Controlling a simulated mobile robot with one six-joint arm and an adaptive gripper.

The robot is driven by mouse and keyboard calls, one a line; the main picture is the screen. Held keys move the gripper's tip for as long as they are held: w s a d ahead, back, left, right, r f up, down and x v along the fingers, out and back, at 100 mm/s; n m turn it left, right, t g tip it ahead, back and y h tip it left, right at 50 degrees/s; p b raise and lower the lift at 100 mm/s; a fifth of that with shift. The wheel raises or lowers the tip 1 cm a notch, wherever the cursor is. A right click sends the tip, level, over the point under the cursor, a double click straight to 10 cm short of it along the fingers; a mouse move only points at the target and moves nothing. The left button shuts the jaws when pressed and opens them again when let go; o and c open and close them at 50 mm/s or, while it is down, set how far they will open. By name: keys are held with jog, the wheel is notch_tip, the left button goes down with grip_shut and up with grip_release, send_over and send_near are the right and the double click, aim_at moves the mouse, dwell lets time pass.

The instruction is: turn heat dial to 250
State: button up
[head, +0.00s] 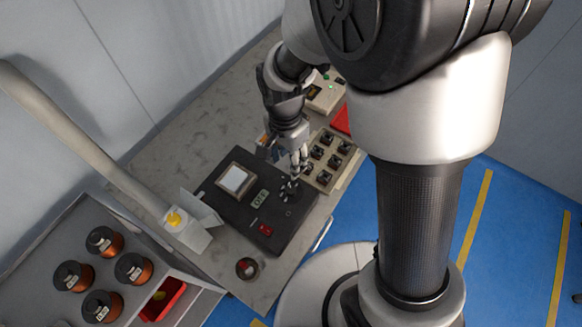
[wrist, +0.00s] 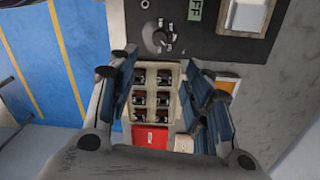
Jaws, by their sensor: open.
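The heat dial (head: 289,190) is a dark round knob with pale marks around it, on the black control panel (head: 225,205). It also shows at the top of the wrist view (wrist: 161,38), beyond my fingertips. The dial's setting is too small to read. A small greenish display reading OFF (wrist: 194,10) sits beside it. My gripper (head: 299,165) is open and empty, pointing down close to the dial in the head view. In the wrist view my open fingers (wrist: 160,80) frame a beige tray, and the dial lies outside the gap between them.
The beige tray (head: 312,177) holds several dark parts next to the panel. A red box (wrist: 150,138) lies beyond it. The panel also has a pale square plate (head: 235,179) and a red switch (head: 266,230). A red button (head: 246,267) stands at the bench's front. Wire spools (head: 134,268) stand left.

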aim_at(291, 189)
jog(key=f+b, duration=0.1)
jog(key=f, duration=0.4)
jog(key=f+b, duration=0.1)
jog(key=f, duration=0.4)
jog(key=f+b, duration=0.1)
jog(key=f, duration=0.4)
jog(key=shift+s+d+b, duration=0.25)
jog(key=shift+b, duration=0.05)
jog(key=shift+c, duration=0.2)
jog(key=c, duration=1)
jog(key=shift+c, duration=0.2)
